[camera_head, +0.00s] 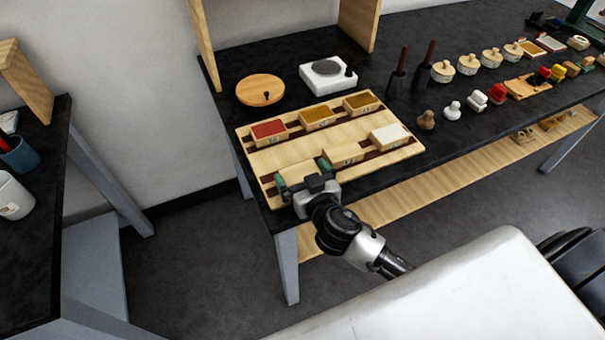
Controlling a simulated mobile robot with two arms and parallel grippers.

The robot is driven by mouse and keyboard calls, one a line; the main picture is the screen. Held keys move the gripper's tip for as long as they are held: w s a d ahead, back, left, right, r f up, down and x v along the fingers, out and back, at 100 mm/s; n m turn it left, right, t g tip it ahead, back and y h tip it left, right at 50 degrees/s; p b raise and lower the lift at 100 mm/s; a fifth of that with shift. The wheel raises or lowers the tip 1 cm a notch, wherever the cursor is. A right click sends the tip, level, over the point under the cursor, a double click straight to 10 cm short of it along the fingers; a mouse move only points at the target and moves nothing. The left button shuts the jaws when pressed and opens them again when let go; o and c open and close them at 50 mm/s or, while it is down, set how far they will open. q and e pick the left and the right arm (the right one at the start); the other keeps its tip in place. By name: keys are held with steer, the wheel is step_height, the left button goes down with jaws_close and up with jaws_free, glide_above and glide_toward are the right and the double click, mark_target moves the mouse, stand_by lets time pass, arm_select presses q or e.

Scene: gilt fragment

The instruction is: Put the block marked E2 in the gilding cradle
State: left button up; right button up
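A pale wooden tray (290,155) on the near left of the dark bench holds several small blocks in two rows. The back row has a red-topped block (269,132), an ochre-topped block (318,117) and a darker ochre block (361,103). The front row has a plain wooden block (343,155) and a white-topped block (390,136). The front marks are too small to read, so I cannot tell which is E2. My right gripper (303,177) is low over the tray's front left, beside the plain block. Its green-tipped fingers look apart; what is between them is unclear. My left gripper is out of view. I cannot identify the gilding cradle.
Behind the tray are a round wooden board (260,90) and a white device (327,75). To the right stand dark holders with handles (397,80), round lidded pots (443,71) and several small stamps (453,110). Another dark table (35,240) is at left.

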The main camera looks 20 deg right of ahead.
steer(key=shift+r, duration=0.3)
steer(key=s+r+b, duration=0.1)
steer(key=s+b, duration=0.1)
steer(key=s, duration=1)
steer(key=shift+d+r, duration=0.15)
steer(key=shift+r, duration=0.15)
